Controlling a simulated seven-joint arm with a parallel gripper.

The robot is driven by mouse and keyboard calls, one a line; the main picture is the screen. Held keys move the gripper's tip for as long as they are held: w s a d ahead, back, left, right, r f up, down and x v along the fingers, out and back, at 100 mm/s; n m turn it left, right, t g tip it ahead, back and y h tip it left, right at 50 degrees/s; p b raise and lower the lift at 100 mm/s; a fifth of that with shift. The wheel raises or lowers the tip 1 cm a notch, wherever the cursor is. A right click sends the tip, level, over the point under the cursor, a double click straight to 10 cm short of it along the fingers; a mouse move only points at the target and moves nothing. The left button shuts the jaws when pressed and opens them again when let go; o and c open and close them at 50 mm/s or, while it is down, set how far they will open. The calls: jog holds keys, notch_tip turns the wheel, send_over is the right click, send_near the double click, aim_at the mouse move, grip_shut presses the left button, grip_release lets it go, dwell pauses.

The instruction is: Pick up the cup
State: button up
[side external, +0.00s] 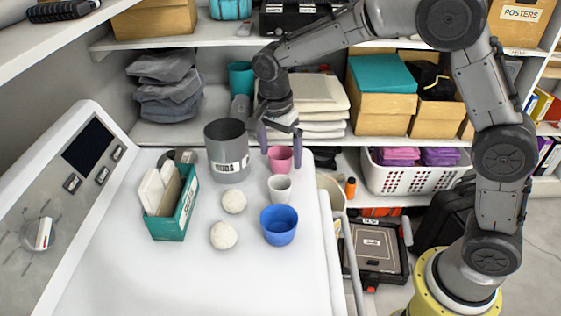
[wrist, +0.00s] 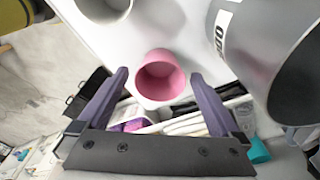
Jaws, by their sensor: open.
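A pink cup (side external: 281,158) stands upright near the far right edge of the white machine top. My gripper (side external: 282,141) is above it, fingers pointing down. In the wrist view the pink cup (wrist: 163,75) lies just ahead of and between the two purple fingertips of my gripper (wrist: 160,75). The fingers are spread and empty, with gaps to the cup on both sides. A white cup (side external: 279,188) and a blue cup (side external: 279,225) stand in front of the pink cup in the side view.
A large grey pot (side external: 227,151) stands close to the left of the pink cup. Shelves with folded cloths (side external: 310,107) and boxes rise behind. The front of the white top (side external: 150,285) is clear.

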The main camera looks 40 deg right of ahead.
jog(key=shift+d+f, duration=0.1)
jog(key=shift+f, duration=0.45)
jog(key=c, duration=1.3)
jog(key=shift+r, duration=0.1)
